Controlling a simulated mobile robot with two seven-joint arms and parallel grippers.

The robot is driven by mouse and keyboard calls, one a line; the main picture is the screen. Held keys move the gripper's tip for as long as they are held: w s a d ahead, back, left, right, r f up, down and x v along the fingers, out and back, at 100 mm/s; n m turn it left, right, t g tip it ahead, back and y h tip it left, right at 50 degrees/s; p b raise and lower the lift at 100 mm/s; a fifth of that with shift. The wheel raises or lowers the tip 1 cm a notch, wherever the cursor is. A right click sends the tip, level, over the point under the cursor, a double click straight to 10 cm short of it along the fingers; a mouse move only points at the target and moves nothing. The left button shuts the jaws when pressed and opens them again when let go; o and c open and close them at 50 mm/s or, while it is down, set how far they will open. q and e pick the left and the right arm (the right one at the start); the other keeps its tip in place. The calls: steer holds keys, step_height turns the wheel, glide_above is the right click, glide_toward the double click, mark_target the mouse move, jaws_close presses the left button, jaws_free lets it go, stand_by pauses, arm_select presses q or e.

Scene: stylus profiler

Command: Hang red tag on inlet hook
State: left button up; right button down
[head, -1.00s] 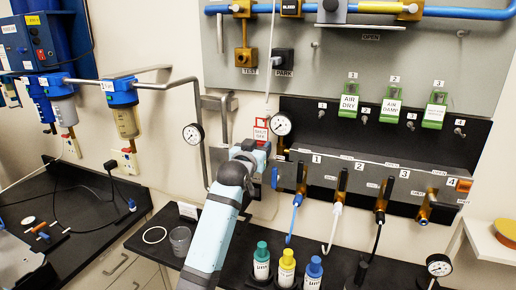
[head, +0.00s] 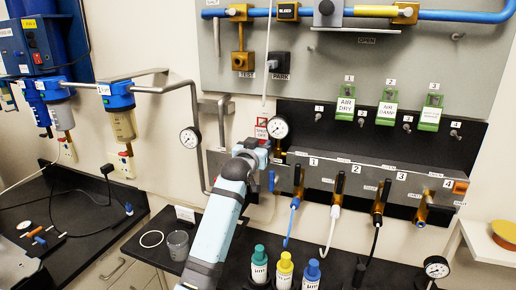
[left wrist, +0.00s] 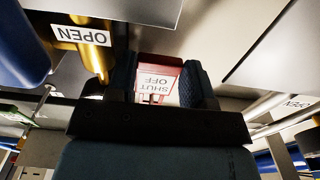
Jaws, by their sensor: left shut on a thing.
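My left gripper (head: 258,147) is shut on the red tag (head: 261,129), a small red-framed tag with a white "SHUT OFF" label. In the left wrist view, the tag (left wrist: 157,80) stands between the two dark finger pads of the gripper (left wrist: 158,88), its lettering upside down. In the head view my gripper is in front of the wall, just left of the manifold, and covers the lower part of the tag. I cannot make out the inlet hook; the arm and tag may hide it. My right gripper is not in view.
A round gauge (head: 277,128) is close to the right of the tag. The manifold (head: 325,176) with several valves and hoses lies to the right. Capped bottles (head: 284,268) stand on the black bench below.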

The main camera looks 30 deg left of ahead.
arm_select(q)
steer(key=shift+w, duration=0.2)
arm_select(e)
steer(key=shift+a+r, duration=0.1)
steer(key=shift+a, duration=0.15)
arm_select(q)
steer(key=shift+f, duration=0.45)
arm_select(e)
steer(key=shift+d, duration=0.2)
arm_select(q)
steer(key=o, duration=1.2)
steer(key=shift+o, duration=0.3)
steer(key=shift+a, duration=0.15)
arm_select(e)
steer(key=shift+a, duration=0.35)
arm_select(q)
steer(key=shift+c, duration=0.3)
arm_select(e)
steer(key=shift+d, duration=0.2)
arm_select(q)
steer(key=v, duration=0.8)
steer(key=shift+d, duration=0.2)
